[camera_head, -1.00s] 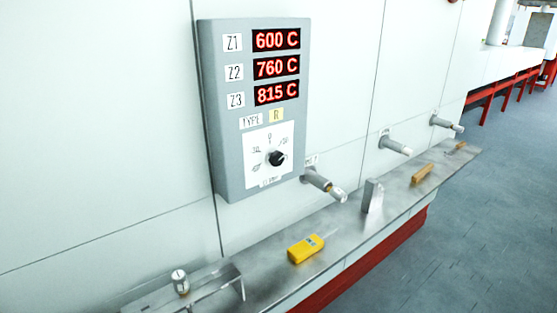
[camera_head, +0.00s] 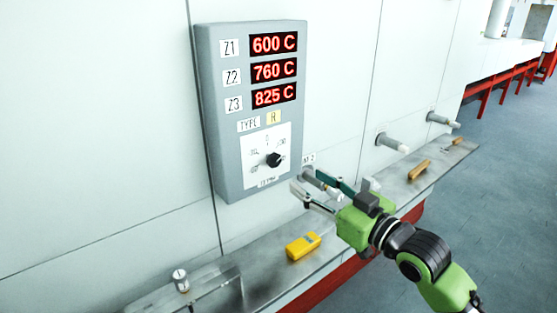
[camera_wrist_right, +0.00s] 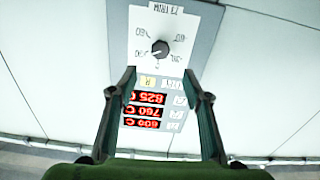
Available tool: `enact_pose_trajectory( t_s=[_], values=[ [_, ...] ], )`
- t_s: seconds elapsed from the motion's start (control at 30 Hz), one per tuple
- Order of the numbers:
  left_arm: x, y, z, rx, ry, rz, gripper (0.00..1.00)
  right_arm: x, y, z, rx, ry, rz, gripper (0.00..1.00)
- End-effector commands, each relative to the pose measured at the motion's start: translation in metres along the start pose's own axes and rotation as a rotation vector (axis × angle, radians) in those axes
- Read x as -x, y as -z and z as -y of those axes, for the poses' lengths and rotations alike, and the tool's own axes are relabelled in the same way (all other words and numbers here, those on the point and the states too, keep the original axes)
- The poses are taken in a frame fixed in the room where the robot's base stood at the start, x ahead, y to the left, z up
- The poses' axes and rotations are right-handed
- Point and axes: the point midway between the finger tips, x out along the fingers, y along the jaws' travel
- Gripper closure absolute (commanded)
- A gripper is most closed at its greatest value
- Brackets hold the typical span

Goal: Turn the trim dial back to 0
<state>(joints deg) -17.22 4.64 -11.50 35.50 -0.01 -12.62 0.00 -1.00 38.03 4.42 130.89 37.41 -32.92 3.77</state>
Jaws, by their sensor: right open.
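The trim dial (camera_head: 273,160) is a small black knob on a white scale plate, low on the grey controller box (camera_head: 226,185). In the head view its mark seems to point right of the 0 at the top, but the exact setting is too small to read. My right gripper (camera_head: 307,186) is open and empty, to the lower right of the dial and apart from it. In the right wrist view, upside down, the dial (camera_wrist_right: 160,48) shows beyond and between the open fingers. My left gripper is not in view.
Red displays (camera_head: 273,70) read 600 C, 760 C and 825 C. Several tubes, one of them here (camera_head: 393,143), stick out of the wall. The metal ledge (camera_head: 265,265) below carries a yellow handheld device (camera_head: 303,246), a small cylinder (camera_head: 180,280) and a brown block (camera_head: 420,170).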

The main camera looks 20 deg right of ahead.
Motion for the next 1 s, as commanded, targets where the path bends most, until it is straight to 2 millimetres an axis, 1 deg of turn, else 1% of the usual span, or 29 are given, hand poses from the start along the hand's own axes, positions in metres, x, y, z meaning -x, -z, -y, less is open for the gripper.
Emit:
enact_pose_trajectory(
  t_s=[0.03,0.3,0.4,0.5,0.6,0.7,1.0],
  values=[
    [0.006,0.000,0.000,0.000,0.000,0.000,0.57,-0.009,0.005,0.000,-0.002,0.001,-0.003,0.55],
    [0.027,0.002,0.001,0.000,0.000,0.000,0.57,-0.068,0.006,0.000,-0.002,0.000,-0.003,0.55],
    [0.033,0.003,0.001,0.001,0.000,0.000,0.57,-0.087,0.004,0.000,-0.002,-0.001,-0.001,0.55],
    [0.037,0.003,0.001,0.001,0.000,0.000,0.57,-0.102,0.004,0.000,0.001,0.000,-0.001,0.55],
    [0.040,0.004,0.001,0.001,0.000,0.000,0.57,-0.113,0.002,0.000,0.000,-0.001,0.000,0.55],
    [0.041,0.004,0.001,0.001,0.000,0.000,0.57,-0.119,0.001,0.000,0.001,0.000,0.000,0.55],
    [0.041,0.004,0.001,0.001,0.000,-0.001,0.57,-0.122,0.000,0.001,0.002,0.000,0.000,0.55]
  ],
)
